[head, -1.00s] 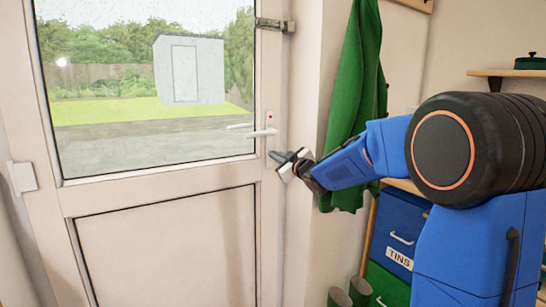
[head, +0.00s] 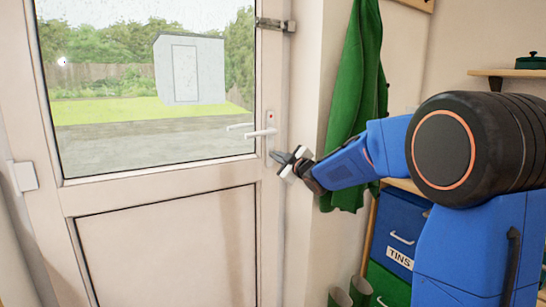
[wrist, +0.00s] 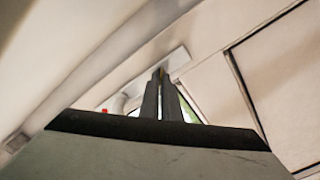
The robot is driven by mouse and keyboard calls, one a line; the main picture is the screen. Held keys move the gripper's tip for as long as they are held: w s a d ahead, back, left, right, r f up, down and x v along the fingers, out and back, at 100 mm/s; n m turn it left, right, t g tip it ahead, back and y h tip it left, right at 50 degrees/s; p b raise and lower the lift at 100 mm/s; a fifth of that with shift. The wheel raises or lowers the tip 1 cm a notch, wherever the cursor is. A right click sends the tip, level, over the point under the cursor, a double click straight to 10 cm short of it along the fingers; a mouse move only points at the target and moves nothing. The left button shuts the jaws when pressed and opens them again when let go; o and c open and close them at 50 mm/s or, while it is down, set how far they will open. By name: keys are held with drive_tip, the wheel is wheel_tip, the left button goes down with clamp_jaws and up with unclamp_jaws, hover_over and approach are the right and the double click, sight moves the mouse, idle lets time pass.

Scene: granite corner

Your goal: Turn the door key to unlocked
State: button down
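The white door (head: 165,235) has a glazed upper half and a white lever handle (head: 262,133) at its right side. The handle lies roughly level, with a small red mark on its plate above. My gripper (head: 275,157) is at the lock plate just below the handle. In the wrist view its two grey fingers (wrist: 160,78) come together at the tips on the pale plate. A small brassy bit, the door key (wrist: 158,71), shows between the tips. The rest of the key is hidden by the fingers, so its angle cannot be read.
A green coat (head: 352,110) hangs on the wall right of the door, close to my forearm. Below are a blue drawer labelled TINS (head: 398,235) and green boots (head: 350,294). A metal bolt (head: 275,24) sits high on the door edge.

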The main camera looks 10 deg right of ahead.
drive_tip(key=c, duration=2)
unclamp_jaws()
drive_tip(key=shift+a, duration=0.2)
drive_tip(key=shift+d, duration=0.1)
drive_tip(key=v, duration=1.7)
drive_tip(key=shift+s+r, duration=0.15)
drive_tip(key=shift+s, duration=0.1)
